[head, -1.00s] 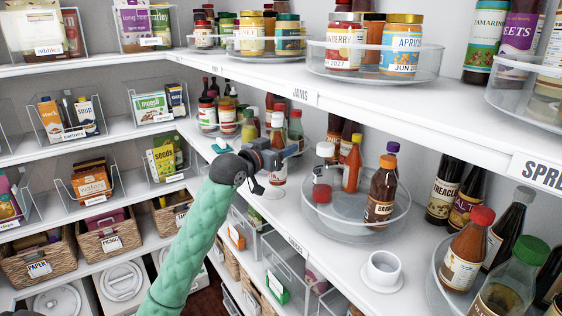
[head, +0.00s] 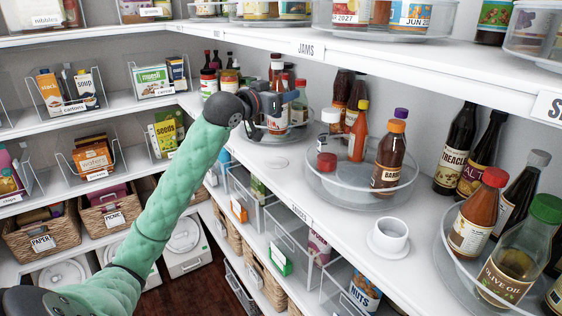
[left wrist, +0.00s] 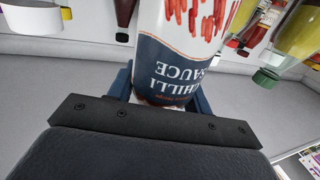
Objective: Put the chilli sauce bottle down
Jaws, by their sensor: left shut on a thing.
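The chilli sauce bottle (left wrist: 178,60) fills the middle of the left wrist view, its blue and white label with red chillies upside down in the picture. My left gripper (head: 272,106) is shut on it, with the blue fingers on either side of the bottle. In the head view the bottle (head: 278,122) is partly hidden by the gripper, at the clear turntable (head: 252,133) in the far part of the middle shelf. I cannot tell whether its base touches the turntable. My right gripper is not in view.
Other bottles stand close by, including a red-capped one (head: 299,104). A nearer turntable (head: 335,187) carries several sauce bottles. The upper shelf (head: 330,58) overhangs.

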